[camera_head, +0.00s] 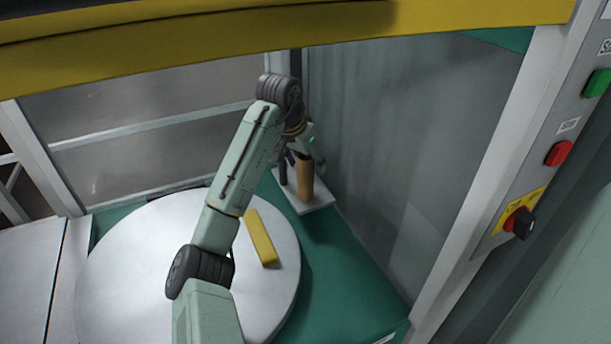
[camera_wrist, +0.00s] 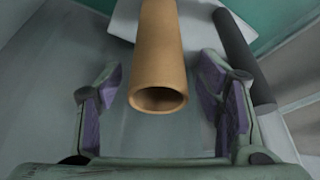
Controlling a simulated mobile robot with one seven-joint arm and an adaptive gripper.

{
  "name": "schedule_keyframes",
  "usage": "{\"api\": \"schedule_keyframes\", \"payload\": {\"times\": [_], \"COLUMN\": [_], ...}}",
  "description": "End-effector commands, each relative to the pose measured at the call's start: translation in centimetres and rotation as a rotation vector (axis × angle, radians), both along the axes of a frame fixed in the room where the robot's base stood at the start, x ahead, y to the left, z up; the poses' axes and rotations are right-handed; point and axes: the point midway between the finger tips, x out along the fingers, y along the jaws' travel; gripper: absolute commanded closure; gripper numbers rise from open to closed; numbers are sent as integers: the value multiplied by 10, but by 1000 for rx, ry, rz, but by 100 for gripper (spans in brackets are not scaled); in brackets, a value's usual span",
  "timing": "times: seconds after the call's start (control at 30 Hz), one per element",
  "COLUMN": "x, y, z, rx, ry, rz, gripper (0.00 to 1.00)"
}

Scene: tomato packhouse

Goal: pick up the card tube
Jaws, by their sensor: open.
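The card tube (camera_head: 304,178) is a brown hollow cylinder standing upright on a pale plate at the back corner, partly hidden by my arm in the head view. In the wrist view the card tube (camera_wrist: 160,55) lies between my two fingers, its open end facing the camera. My gripper (camera_wrist: 160,105) is open, with purple-padded fingers either side of the tube and a visible gap on each side. In the head view my gripper (camera_head: 297,152) is at the tube's upper part, mostly hidden by the wrist.
A dark cylinder (camera_wrist: 238,52) stands close to the tube, near one finger. The pale plate (camera_head: 318,206) sits on the green surface (camera_head: 345,270). A yellow block (camera_head: 261,238) lies on the round white table (camera_head: 130,255). A clear panel (camera_head: 400,130) stands close on the right.

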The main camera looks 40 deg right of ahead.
Motion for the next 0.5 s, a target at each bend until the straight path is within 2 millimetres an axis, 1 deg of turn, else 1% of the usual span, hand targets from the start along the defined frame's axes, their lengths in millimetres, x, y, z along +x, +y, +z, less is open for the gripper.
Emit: {"api": "schedule_keyframes", "payload": {"times": [0.1, 0.2, 0.3, 0.47, 0.5], "x": [-1, 0, 1, 1, 1], "y": [-6, -9, -11, -11, -11], "z": [-17, -26, -30, -30, -30], "rx": [2, 1, 0, 0, 0], "ry": [2, 2, 0, 0, 0], "rz": [1, 1, 1, 0, 0], "gripper": [39, 39, 39, 39, 40]}}
